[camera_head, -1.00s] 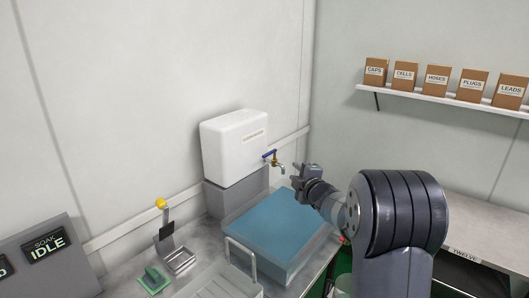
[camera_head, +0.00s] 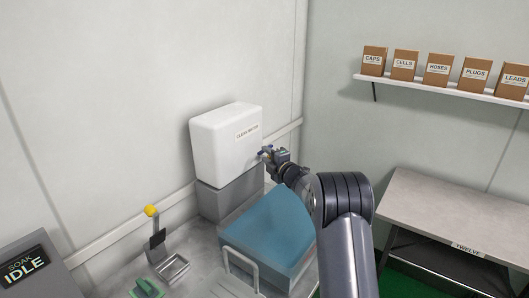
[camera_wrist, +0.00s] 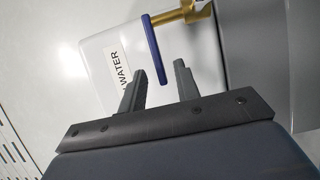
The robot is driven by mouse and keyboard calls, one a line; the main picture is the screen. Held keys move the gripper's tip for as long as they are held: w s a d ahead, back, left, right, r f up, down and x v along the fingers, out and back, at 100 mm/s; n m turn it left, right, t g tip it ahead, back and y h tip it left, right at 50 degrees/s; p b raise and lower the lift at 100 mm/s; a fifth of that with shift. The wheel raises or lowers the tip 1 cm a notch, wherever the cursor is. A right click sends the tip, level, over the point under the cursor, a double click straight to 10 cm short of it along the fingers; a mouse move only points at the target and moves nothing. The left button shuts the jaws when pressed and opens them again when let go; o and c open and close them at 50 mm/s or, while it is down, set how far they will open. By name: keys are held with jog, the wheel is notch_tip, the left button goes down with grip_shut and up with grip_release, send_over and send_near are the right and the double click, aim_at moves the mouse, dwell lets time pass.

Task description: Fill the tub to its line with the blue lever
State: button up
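The blue lever (camera_wrist: 153,48) tops a brass tap (camera_wrist: 185,14) on the white water tank (camera_head: 228,143). In the head view the lever (camera_head: 266,151) is a small blue bit beside my gripper (camera_head: 276,155). In the wrist view my gripper (camera_wrist: 160,72) is open, and the lever's free end shows between its fingertips, with gaps on both sides. I cannot tell whether they touch. The blue tub (camera_head: 268,222) is on the counter below the tap, partly behind my arm. Its fill line and any water stream cannot be made out.
A grey block (camera_head: 228,201) carries the tank. A yellow-knobbed lever stand (camera_head: 155,238), a green item (camera_head: 147,288) and a grey panel reading "SOAK IDLE" (camera_head: 30,272) are at left. A shelf of boxes (camera_head: 440,90) and a side table (camera_head: 455,215) are at right.

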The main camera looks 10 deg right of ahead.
jog(key=shift+x, duration=1.05)
grip_shut()
